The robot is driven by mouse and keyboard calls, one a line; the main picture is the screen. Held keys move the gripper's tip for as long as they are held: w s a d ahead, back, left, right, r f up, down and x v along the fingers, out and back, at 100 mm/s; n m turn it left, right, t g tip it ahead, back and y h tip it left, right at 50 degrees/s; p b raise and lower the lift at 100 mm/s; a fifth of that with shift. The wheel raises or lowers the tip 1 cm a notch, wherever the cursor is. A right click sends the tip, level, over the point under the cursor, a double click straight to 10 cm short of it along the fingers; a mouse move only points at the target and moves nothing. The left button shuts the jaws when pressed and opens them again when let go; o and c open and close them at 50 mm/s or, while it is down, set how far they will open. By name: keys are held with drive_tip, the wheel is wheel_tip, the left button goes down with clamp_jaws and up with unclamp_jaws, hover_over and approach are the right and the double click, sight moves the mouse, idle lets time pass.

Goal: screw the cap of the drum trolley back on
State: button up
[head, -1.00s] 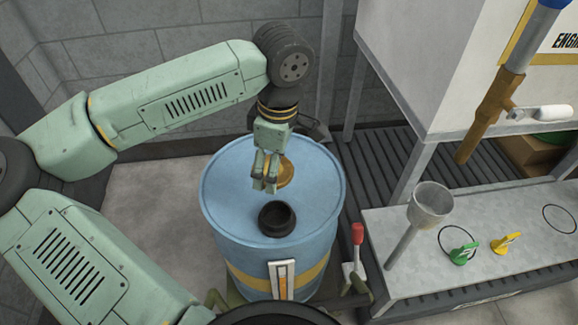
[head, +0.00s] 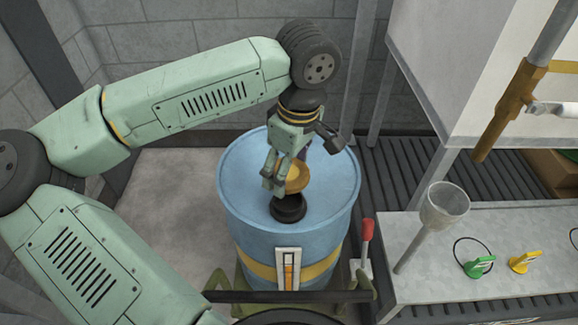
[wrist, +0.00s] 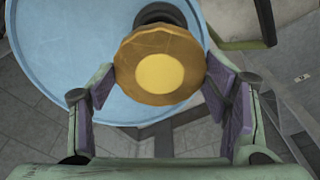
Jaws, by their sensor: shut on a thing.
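The brass-coloured cap (head: 297,178) is held in my gripper (head: 276,180), above the drum top. In the wrist view the cap (wrist: 160,68) sits between the two purple finger pads (wrist: 160,95), which are shut on its rim. The blue drum of the trolley (head: 240,190) stands upright below my gripper. Its black filler neck (head: 288,208) stands open on the drum top, just below the cap in the head view. In the wrist view the neck (wrist: 160,14) is partly hidden behind the cap, so the two look offset.
A red-handled lever (head: 367,230) is beside the drum. A brown-tipped nozzle (head: 505,105) hangs at the upper right.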

drive_tip(key=shift+f, duration=0.1)
drive_tip(key=shift+f+b, duration=2.85)
drive_tip(key=shift+b, duration=0.25)
drive_tip(key=shift+b, duration=0.45)
drive_tip(key=shift+f+b, duration=0.55)
drive_tip(key=shift+b, duration=0.05)
drive_tip(key=shift+f+m+b, duration=0.1)
drive_tip(key=shift+m+b, duration=0.25)
drive_tip(key=shift+m, duration=0.75)
drive_tip(key=shift+m+h, duration=0.3)
drive_tip(key=shift+m, duration=1.2)
